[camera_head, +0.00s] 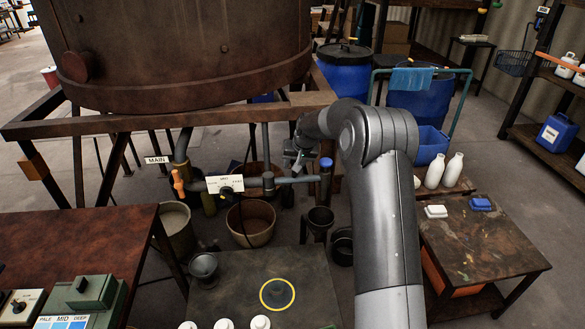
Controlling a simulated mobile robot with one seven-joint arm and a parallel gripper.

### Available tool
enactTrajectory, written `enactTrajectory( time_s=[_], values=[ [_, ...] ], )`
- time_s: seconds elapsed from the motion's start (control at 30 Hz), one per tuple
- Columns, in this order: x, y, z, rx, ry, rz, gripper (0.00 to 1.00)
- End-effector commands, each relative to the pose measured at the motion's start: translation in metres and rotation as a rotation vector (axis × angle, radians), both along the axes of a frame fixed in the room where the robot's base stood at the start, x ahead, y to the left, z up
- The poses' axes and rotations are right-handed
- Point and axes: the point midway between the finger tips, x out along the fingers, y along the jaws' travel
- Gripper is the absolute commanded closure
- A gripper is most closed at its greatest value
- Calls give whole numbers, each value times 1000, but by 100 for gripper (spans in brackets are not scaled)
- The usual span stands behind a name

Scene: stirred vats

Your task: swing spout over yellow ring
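The yellow ring (263,301) lies on the dark low table at the bottom centre, around a small dark round piece. The spout (297,180) looks like the grey horizontal pipe below the vat. It runs to the right and ends in a blue-topped upright piece (326,164), behind and to the right of the ring, not over it.
A large rusty vat (185,50) stands on a frame above the pipe. An orange valve handle (178,184) and a white label plate (226,184) sit on the pipework. A tan bucket (251,222) stands beneath. White bottles (450,170) stand at the right.

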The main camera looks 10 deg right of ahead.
Motion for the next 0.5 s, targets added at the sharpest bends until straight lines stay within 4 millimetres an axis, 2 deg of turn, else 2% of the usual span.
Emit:
enactTrajectory(
  time_s=[0.2,0.5],
  values=[
    [9,5,-21,0,1,1,62],
    [10,5,-24,0,-1,1,62]
  ],
)
